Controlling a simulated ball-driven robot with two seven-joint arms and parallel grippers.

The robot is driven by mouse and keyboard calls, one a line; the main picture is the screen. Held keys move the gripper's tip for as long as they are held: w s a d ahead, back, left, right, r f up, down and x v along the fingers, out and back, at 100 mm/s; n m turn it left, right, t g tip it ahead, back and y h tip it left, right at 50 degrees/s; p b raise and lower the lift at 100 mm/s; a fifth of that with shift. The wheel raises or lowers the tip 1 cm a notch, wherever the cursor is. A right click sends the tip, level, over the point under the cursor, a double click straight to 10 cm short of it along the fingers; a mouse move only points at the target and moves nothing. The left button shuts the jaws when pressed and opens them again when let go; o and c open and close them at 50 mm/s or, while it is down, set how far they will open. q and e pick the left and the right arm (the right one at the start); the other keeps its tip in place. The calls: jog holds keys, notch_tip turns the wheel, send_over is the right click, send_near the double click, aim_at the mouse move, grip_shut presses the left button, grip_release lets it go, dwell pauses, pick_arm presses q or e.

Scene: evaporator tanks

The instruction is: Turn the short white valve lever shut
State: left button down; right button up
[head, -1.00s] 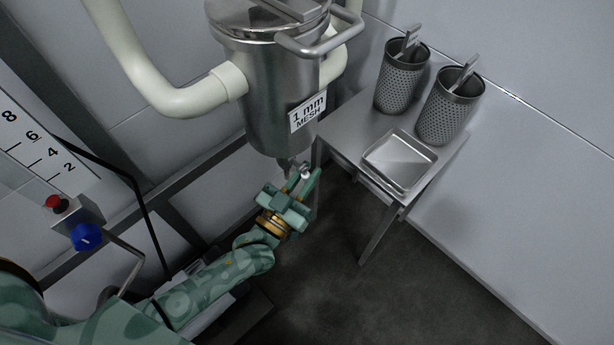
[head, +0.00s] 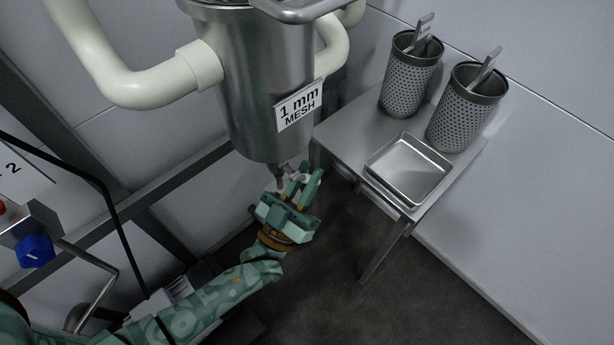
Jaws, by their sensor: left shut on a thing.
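The short white valve lever (head: 297,178) is a small pale piece under the steel strainer vessel (head: 258,95) labelled "1 mm MESH". It sits beside the grey drain valve (head: 279,176) at the vessel's bottom. My left gripper (head: 301,184), green with a gold wrist band, reaches up from the lower left. Its fingers are around the lever and shut on it. The fingers hide part of the lever, so its exact angle is hard to tell. My right gripper is not in view.
A steel side table (head: 343,133) stands right of the vessel, with a shallow tray (head: 408,168) and two perforated baskets (head: 409,80) (head: 465,112). Thick cream pipes (head: 130,80) join the vessel. A blue knob (head: 35,250) is at the left. The dark floor below is clear.

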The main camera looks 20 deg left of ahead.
pick_arm(q)
jog(key=shift+f, duration=0.1)
jog(key=c, duration=1.4)
grip_release()
jog(key=v, duration=1.6)
jog(key=shift+s+p, duration=0.15)
jog(key=shift+p, duration=0.25)
jog(key=shift+c, duration=0.4)
